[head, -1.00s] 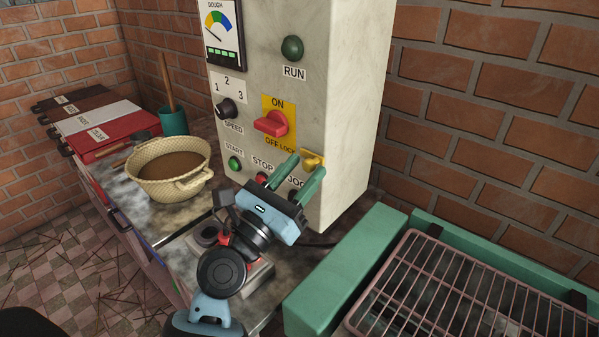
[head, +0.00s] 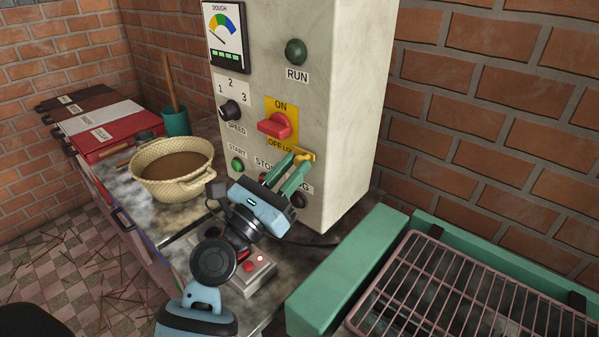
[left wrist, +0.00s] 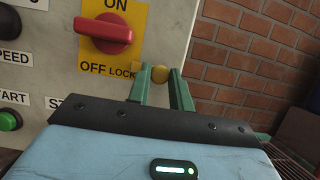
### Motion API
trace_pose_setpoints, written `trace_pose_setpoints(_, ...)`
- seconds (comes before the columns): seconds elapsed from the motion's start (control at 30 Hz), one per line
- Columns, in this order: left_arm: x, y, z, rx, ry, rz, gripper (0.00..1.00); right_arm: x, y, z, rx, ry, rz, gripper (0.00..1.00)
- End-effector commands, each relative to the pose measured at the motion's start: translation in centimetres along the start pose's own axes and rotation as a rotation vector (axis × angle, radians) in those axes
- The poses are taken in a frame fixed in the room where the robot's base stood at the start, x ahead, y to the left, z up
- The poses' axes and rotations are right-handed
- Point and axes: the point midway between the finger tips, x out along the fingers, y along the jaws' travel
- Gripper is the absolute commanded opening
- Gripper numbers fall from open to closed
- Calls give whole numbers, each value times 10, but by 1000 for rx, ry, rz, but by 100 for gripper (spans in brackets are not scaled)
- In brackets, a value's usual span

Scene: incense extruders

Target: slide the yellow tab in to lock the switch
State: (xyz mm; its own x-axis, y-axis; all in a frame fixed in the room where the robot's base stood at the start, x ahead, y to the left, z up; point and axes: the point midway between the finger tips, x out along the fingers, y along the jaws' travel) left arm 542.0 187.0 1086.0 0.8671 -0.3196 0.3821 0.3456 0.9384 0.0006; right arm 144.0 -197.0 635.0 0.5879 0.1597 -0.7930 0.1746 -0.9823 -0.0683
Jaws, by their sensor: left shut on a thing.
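The red switch handle (head: 275,125) sits on a yellow ON/OFF plate (head: 282,106) on the front of the pale control box (head: 345,100). It also shows in the left wrist view (left wrist: 107,33), lying roughly level. The yellow tab (head: 303,157) is at the plate's lower right, beside the LOCK label; in the left wrist view the tab (left wrist: 160,74) shows between the fingertips. My left gripper (head: 292,170) is shut on the yellow tab, with its green fingers partly covering it and the LOCK label. My right gripper is not in view.
The box also carries a speed knob (head: 230,110), a green START button (head: 238,164) and a RUN lamp (head: 296,52). A beige bowl (head: 172,168) stands on the counter at left. A grey pendant with red buttons (head: 250,272) lies below my arm. A wire rack (head: 450,290) is at lower right.

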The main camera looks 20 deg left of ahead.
Motion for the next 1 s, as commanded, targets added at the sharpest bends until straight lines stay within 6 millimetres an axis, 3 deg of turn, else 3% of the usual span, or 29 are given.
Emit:
trace_pose_setpoints(0.27, 0, 6, 0, 3, -1, 10, 0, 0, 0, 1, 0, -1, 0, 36)
trace_pose_setpoints(0.3, 0, 6, 0, 3, -2, 11, 22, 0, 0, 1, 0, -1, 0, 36)
trace_pose_setpoints(0.47, 0, 6, 0, 3, -2, 10, 42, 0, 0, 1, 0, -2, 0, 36)
trace_pose_setpoints(0.77, -2, 4, 0, 1, -1, 7, 42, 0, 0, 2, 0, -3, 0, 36)
trace_pose_setpoints(1.0, -32, 5, -3, 2, 4, 7, 42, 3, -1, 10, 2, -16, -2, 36)
